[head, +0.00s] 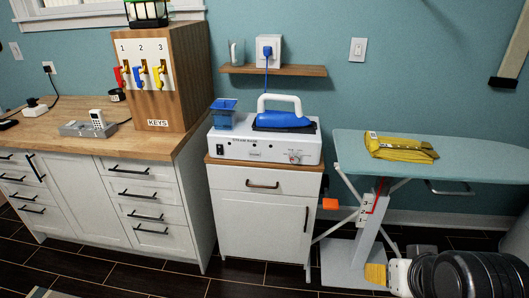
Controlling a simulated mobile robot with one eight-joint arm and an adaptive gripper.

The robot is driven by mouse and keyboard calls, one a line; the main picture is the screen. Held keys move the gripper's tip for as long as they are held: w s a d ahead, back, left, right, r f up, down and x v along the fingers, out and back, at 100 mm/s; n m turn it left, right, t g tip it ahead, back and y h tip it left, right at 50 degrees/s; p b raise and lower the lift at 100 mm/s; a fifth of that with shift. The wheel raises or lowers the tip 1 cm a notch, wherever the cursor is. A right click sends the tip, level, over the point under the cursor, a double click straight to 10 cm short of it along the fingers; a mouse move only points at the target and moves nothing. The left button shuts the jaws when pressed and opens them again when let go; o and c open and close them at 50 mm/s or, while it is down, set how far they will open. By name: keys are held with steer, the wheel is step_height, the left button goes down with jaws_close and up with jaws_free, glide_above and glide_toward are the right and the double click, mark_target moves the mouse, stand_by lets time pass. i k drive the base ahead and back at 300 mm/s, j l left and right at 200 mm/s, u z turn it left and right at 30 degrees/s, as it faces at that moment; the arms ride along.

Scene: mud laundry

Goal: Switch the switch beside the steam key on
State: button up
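A white steam iron station (235,148) stands on a small white cabinet. I cannot tell whether the switch is on or off. A blue and white iron (284,119) rests on top, beside a blue tank (223,114) at the left. A white wall switch (358,48) is on the wall at the upper right.
A wooden KEYS box (185,80) with numbered, coloured keys stands on the left counter (55,110). A shelf (273,70) hangs above the station, with a plugged outlet (268,51). An ironing board (475,163) bearing a yellow folded cloth (400,147) stands at the right.

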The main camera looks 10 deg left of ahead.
mark_target(219, 147)
steer(key=i+j, duration=0.15)
steer(key=i, duration=0.4)
steer(key=i+j+u, duration=0.15)
steer(key=i, duration=0.35)
